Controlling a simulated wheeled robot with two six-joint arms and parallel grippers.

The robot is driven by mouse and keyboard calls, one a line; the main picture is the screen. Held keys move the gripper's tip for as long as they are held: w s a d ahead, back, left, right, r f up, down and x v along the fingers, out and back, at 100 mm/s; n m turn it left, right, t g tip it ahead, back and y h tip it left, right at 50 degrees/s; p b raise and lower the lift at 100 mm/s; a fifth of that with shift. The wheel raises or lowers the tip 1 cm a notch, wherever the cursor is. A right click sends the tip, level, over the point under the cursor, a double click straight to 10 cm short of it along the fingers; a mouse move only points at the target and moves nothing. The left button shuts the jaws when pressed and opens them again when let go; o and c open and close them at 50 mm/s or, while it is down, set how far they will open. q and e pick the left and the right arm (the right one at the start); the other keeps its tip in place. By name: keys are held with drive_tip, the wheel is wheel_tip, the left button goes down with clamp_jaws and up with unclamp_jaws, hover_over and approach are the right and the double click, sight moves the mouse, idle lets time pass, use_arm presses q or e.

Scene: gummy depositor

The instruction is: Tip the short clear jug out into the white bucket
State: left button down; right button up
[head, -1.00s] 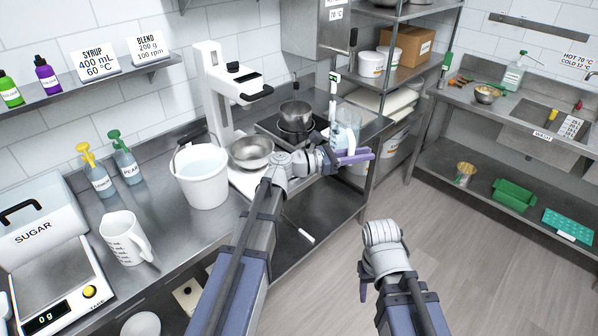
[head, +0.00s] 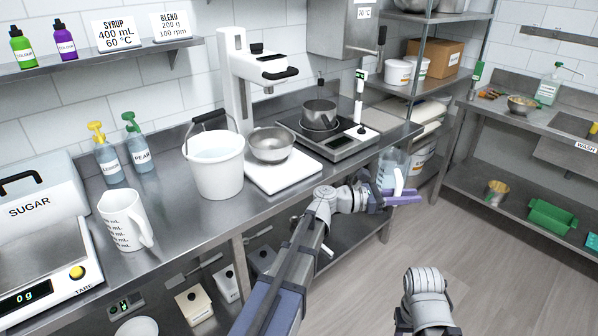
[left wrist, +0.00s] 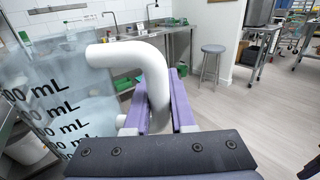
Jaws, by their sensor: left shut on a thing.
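The short clear jug (head: 392,166) is held beside the counter's front edge at the right, and it looks upright. My left gripper (head: 401,198) is shut on its white handle. In the left wrist view the jug (left wrist: 60,95) shows mL marks and a pale, watery content. The purple fingers (left wrist: 160,108) stand on both sides of the white handle. The white bucket (head: 217,172) stands on the counter to the left of the jug, with its dark handle raised and pale liquid inside. My right gripper is out of view; only part of my right arm shows at the bottom.
A steel bowl (head: 271,147) on a white base (head: 283,173) stands right of the bucket. Behind it is a white mixer stand (head: 236,85). A pot (head: 319,115) sits on a hot plate at the right. A white measuring jug (head: 124,221) stands left of the bucket.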

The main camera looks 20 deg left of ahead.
sight(384, 180)
use_arm(q)
drive_tip(key=w+a+n+t+y, duration=0.1)
drive_tip(key=w+a+t, duration=0.1)
drive_tip(key=w+a+f+n+t+y+b, duration=0.1)
drive_tip(key=w+a+n+y, duration=0.1)
drive_tip(key=w+a, duration=0.1)
drive_tip(key=w+a+f+n+t+y, duration=0.1)
drive_tip(key=w+a+t+y, duration=0.1)
drive_tip(key=w, duration=0.1)
drive_tip(key=shift+a+f+n+t, duration=0.25)
drive_tip(key=shift+a+n+t, duration=0.05)
drive_tip(key=shift+n, duration=0.1)
drive_tip(key=w+a+n+y, duration=0.2)
drive_tip(key=a+n+y, duration=0.5)
drive_tip(key=a, duration=0.8)
drive_tip(key=w+a+f+n+y+b, duration=0.1)
drive_tip(key=a+n+y, duration=0.6)
drive_tip(key=a+y, duration=0.6)
drive_tip(key=a, duration=0.2)
drive_tip(key=shift+w+a+t+y, duration=0.3)
drive_tip(key=shift+w+y, duration=0.1)
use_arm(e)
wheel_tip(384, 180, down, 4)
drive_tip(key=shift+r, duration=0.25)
